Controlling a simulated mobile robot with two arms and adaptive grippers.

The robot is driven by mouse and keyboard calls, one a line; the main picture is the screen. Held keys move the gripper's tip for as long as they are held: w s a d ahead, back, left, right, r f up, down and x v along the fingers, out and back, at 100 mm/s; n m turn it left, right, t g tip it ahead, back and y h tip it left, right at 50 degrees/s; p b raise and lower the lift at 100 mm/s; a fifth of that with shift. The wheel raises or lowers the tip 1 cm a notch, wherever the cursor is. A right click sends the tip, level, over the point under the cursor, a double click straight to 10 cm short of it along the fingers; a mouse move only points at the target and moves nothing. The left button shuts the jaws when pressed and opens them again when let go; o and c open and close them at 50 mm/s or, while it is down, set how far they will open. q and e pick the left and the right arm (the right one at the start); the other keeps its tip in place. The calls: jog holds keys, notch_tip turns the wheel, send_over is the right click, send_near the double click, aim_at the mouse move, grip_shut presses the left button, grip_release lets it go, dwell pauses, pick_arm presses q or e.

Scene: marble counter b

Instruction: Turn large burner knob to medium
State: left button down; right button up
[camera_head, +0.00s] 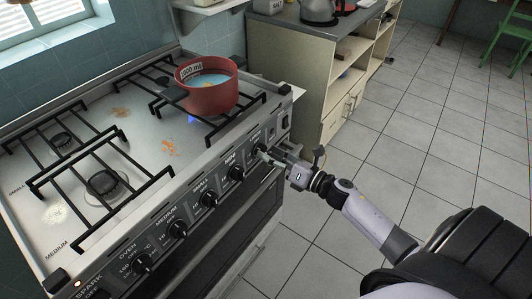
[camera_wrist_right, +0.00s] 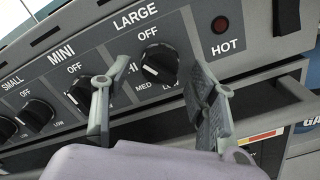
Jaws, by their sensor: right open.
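The large burner knob (camera_wrist_right: 160,63) is black and round, under the label LARGE on the stove's front panel. A pale mark shows on its lower left side, towards the HI and MED lettering. My right gripper (camera_wrist_right: 154,82) is open, with one finger on each side of the knob. In the wrist view I cannot tell whether the fingers touch it. In the head view my right gripper (camera_head: 268,155) is at the right part of the panel and partly hides this knob. My left gripper is not in view.
The mini knob (camera_wrist_right: 80,95) sits close to the left finger. A red HOT light (camera_wrist_right: 220,25) is at the right. Tiled floor (camera_head: 400,130) is clear.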

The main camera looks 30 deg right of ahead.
jog(key=v, duration=0.5)
jog(key=shift+s+d, duration=0.1)
jog(key=shift+s, duration=0.1)
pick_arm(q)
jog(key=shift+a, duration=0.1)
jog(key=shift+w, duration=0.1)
pick_arm(e)
jog(key=v, duration=0.8)
